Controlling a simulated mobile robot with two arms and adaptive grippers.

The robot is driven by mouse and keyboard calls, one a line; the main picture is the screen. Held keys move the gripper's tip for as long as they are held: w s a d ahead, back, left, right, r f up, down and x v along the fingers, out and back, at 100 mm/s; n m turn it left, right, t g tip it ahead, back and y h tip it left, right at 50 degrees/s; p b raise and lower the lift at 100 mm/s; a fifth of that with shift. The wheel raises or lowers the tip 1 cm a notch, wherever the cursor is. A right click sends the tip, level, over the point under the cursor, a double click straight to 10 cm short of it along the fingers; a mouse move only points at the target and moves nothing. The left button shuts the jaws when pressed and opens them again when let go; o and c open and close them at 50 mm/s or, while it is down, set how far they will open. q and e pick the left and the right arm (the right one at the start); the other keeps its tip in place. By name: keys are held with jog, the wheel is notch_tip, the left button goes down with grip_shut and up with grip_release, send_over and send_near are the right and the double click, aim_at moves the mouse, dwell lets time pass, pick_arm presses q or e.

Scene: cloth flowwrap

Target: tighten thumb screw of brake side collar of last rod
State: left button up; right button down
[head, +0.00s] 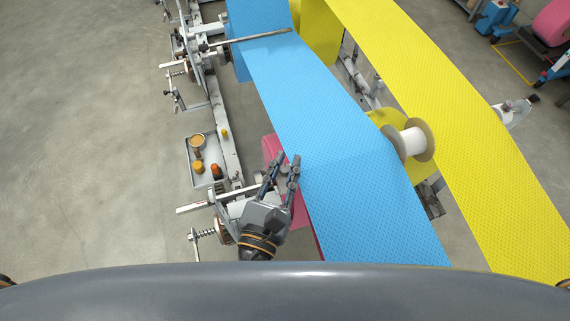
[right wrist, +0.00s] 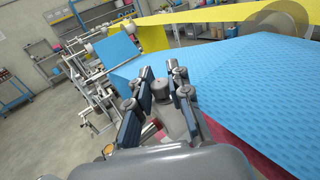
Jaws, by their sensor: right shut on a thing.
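My right gripper (head: 287,161) reaches in from the bottom of the head view, at the left edge of the blue web. In the right wrist view the two dark fingers of the right gripper (right wrist: 161,80) stand on either side of a round grey thumb screw (right wrist: 160,88) and are shut on it. A grey collar body (right wrist: 173,118) shows below the screw, partly hidden by the fingers. The rod under the collar is mostly hidden by my gripper. In the head view the screw is small and hard to make out. My left gripper is not in view.
The blue web (head: 345,150) runs close to the right of my gripper, with a pink roll (head: 271,150) beneath it. A tray (head: 193,160) with small containers lies left on the machine frame. A yellow web (head: 450,110) and a white spool (head: 411,142) are further right. Open floor (head: 80,150) lies left.

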dwell(0.3)
jog(key=c, duration=1.2)
grip_release()
jog(key=shift+n+y, duration=0.3)
jog(key=shift+y, duration=0.1)
